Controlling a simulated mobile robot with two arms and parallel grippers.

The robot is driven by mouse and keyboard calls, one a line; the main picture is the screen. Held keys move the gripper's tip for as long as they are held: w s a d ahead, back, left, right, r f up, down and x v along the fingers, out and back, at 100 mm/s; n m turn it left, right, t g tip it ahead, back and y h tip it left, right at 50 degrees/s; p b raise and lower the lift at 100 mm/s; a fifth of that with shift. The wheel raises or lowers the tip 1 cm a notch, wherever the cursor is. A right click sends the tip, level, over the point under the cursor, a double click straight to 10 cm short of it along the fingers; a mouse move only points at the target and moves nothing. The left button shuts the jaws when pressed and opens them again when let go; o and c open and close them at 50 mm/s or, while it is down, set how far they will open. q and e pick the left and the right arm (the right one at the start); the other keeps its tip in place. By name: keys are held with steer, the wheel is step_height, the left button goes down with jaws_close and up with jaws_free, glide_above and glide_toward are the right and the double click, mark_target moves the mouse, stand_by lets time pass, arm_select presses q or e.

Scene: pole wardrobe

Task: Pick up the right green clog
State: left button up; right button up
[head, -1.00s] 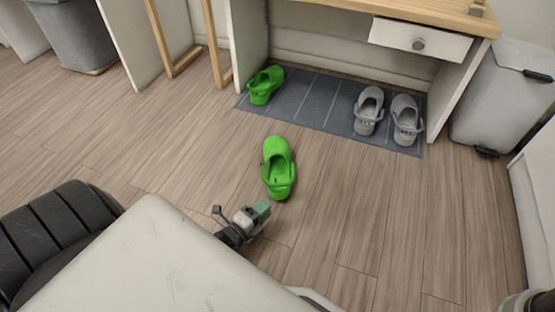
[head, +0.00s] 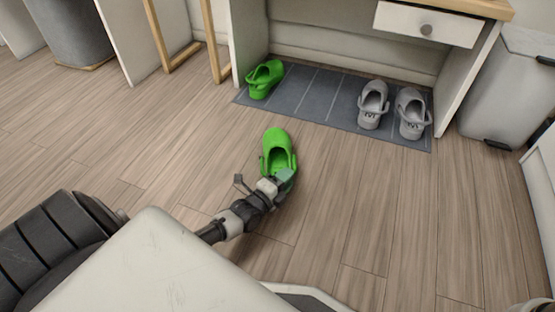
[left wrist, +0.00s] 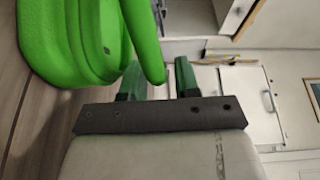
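A green clog (head: 275,150) lies on the wood floor in the middle of the head view, toe pointing away, heel toward me. My left gripper (head: 284,177) is at its heel end and covers part of it. In the left wrist view the clog (left wrist: 90,40) fills the upper left. Its heel strap reaches down to the left gripper (left wrist: 159,70), whose two green fingers stand apart. The strap is close to the left finger; I cannot tell if they touch. Another green clog (head: 265,79) is at the left end of the grey mat. My right gripper is not in view.
The grey mat (head: 315,98) lies under a desk with a white drawer (head: 425,25). Two grey clogs (head: 392,108) stand at its right end. A grey bin (head: 510,85) is at the right. The floor around the near clog is clear.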

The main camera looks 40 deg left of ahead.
arm_select(q)
steer(key=shift+w, duration=0.15)
jaws_close()
stand_by(0.4)
